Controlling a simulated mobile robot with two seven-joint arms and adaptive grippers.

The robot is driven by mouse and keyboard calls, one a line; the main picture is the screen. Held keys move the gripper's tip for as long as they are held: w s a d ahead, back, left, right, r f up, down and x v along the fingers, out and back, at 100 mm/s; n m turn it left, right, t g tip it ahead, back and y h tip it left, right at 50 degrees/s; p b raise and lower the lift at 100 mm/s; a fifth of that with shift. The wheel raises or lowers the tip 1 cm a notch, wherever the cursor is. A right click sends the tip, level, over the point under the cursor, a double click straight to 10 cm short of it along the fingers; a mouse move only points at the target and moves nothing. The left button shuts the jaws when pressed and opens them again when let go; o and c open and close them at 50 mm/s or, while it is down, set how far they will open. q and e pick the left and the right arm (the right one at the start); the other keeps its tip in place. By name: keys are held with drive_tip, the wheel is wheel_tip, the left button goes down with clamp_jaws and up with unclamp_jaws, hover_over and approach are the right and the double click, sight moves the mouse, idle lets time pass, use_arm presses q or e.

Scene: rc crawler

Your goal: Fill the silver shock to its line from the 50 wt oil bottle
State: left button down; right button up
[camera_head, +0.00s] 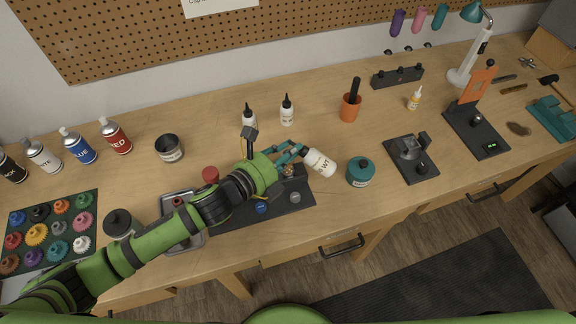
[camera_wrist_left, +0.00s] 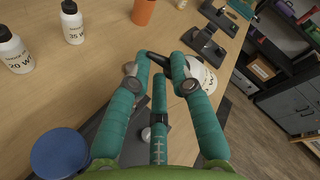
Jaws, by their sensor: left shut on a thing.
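My left gripper (camera_head: 298,150) is shut on a white bottle (camera_head: 321,163) whose label shows "WT"; the number is not clearly readable. The bottle is tilted, with its dark nozzle end among the fingers. In the left wrist view the teal fingers (camera_wrist_left: 165,60) close around the nozzle end, and the white bottle (camera_wrist_left: 204,76) shows behind the right finger. Below the gripper is a dark stand (camera_head: 292,206) with a blue round top (camera_head: 262,208) and a grey one (camera_head: 295,197). The silver shock and its line cannot be made out clearly. My right gripper is out of view.
Two white bottles stand behind; in the left wrist view they read 20 W (camera_wrist_left: 14,52) and 35 W (camera_wrist_left: 72,24). A teal jar (camera_head: 360,173) stands close to the right of the held bottle. An orange cup (camera_head: 349,109) and a black stand (camera_head: 412,160) are farther off.

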use_arm(q)
drive_tip(key=r+m+y, duration=0.2)
drive_tip(key=r+m, duration=0.1)
drive_tip(key=r+m+y, duration=0.1)
drive_tip(key=shift+w+a+r+m, duration=0.15)
drive_tip(key=shift+a+r+m, duration=0.1)
drive_tip(key=shift+r+m, duration=0.1)
idle(0.5)
